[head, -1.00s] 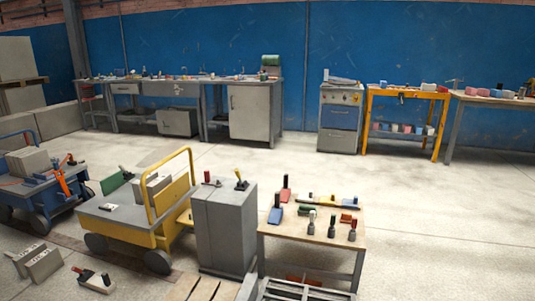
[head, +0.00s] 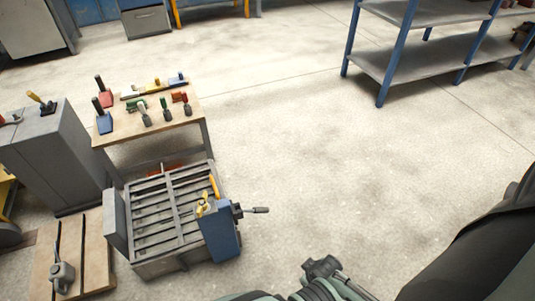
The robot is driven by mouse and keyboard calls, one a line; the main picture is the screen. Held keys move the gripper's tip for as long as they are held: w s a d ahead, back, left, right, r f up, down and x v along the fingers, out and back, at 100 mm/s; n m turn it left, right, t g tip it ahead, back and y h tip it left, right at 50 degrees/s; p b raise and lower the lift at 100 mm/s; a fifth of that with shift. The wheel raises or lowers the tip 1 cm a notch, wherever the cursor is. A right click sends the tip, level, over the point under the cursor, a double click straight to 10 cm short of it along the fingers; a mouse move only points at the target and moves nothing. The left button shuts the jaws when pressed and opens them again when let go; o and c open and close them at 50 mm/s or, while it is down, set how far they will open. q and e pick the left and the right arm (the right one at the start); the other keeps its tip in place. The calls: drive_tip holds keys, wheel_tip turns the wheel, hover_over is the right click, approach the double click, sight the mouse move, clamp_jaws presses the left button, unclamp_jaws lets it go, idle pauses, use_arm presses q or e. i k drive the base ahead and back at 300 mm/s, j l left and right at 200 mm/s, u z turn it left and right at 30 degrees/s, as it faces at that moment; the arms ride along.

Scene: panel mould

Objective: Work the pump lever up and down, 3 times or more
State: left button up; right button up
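A blue box-shaped unit (head: 219,233) stands at the right end of a grey slatted frame (head: 165,208) in the lower left of the head view. A lever with a dark grip (head: 256,210) sticks out to the right from the blue unit, roughly level. A yellow handle (head: 214,186) stands nearly upright by its top, with another yellow part (head: 202,206) beside it. I cannot tell for sure which of these is the pump lever. Dark and grey-green machine parts show at the bottom middle and right edge. I can make out no fingertips, and nothing touches either handle.
A wooden-topped table (head: 190,113) with several clamps and tools stands behind the frame. A grey cabinet (head: 50,155) and a pallet (head: 90,250) are at the left. A blue-legged shelf (head: 415,62) stands at the back right. The floor between is clear.

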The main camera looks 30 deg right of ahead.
sight(255, 210)
drive_tip(key=l+z, duration=0.15)
drive_tip(key=z, duration=0.6)
drive_tip(key=i+j, duration=0.05)
